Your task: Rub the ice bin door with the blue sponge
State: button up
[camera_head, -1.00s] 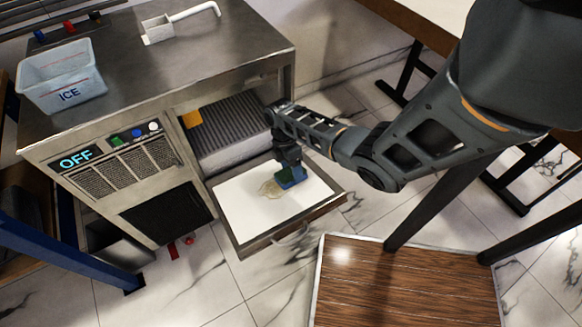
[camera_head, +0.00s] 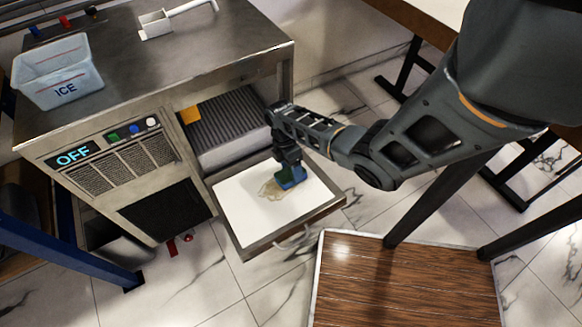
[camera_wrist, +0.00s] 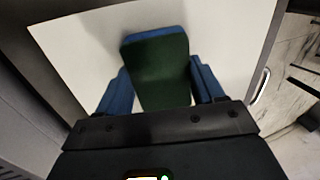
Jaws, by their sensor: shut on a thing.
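The ice bin door (camera_head: 243,208) is folded down open at the front of the machine, its white inner face up. A brownish stain (camera_head: 270,190) marks the white face beside the sponge. My gripper (camera_head: 290,176) is shut on the blue sponge (camera_head: 292,180), low over the door's right half. In the wrist view the sponge (camera_wrist: 158,70) shows a dark green face and a blue edge between my blue fingers. The sponge seems to touch the white panel, but its underside is hidden.
The steel ice machine (camera_head: 150,75) has a lit OFF display (camera_head: 74,156). On top stand an ICE tub (camera_head: 60,75) and a white scoop (camera_head: 155,24). Small red items (camera_head: 172,247) lie on the floor. A wooden platform (camera_head: 400,285) is in front. My arm crosses at right.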

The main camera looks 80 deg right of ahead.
aim_at(263, 195)
jog(key=shift+s+a+f, duration=0.1)
jog(key=shift+f, duration=0.25)
dwell(0.4)
jog(key=shift+w+a+f, duration=0.15)
jog(key=shift+w+a, duration=1.8)
jog(key=shift+w, duration=0.25)
jog(key=shift+w+a+f, duration=0.1)
jog(key=shift+w+a, duration=1.8)
jog(key=shift+w, duration=0.25)
